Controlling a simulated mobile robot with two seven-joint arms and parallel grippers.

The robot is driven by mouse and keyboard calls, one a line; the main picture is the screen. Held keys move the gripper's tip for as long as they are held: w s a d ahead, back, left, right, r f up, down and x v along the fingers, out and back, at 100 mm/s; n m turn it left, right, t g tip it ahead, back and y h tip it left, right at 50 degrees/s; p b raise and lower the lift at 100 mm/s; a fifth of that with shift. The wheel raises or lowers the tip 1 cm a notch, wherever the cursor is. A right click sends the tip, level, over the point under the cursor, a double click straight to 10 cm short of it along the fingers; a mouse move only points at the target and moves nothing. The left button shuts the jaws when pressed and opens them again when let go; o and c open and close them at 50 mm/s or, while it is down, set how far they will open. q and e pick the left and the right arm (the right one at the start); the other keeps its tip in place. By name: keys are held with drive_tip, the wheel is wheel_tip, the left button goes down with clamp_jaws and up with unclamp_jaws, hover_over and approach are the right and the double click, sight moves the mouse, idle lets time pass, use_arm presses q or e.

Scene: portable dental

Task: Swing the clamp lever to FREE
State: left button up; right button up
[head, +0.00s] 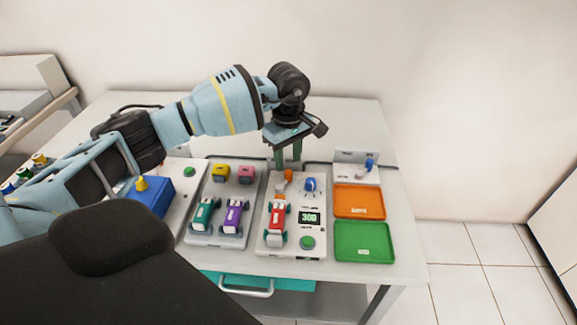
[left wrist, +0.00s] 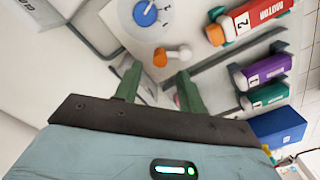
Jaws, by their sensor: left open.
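The clamp lever (left wrist: 173,54), a short pale bar with an orange knob, shows in the left wrist view just beyond my fingertips. In the head view its orange part (head: 288,174) shows at the back of the white console (head: 265,246), near the red motor handpiece (head: 277,222). My left gripper (head: 288,162) points down above and just behind the lever. Its two green fingers are open in the left wrist view (left wrist: 158,72), with nothing between them. I cannot read a FREE mark. My right gripper is not in view.
A blue dial (head: 310,185) stands right of the lever. The console also has a display and green button. Left is a rack (head: 215,238) with teal and purple handpieces. Orange (head: 360,214) and green (head: 363,256) trays lie right. The table behind is clear.

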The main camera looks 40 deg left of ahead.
sight(288, 171)
use_arm(q)
drive_tip(key=shift+f, duration=1.85)
drive_tip(key=shift+c, duration=0.4)
clamp_jaws()
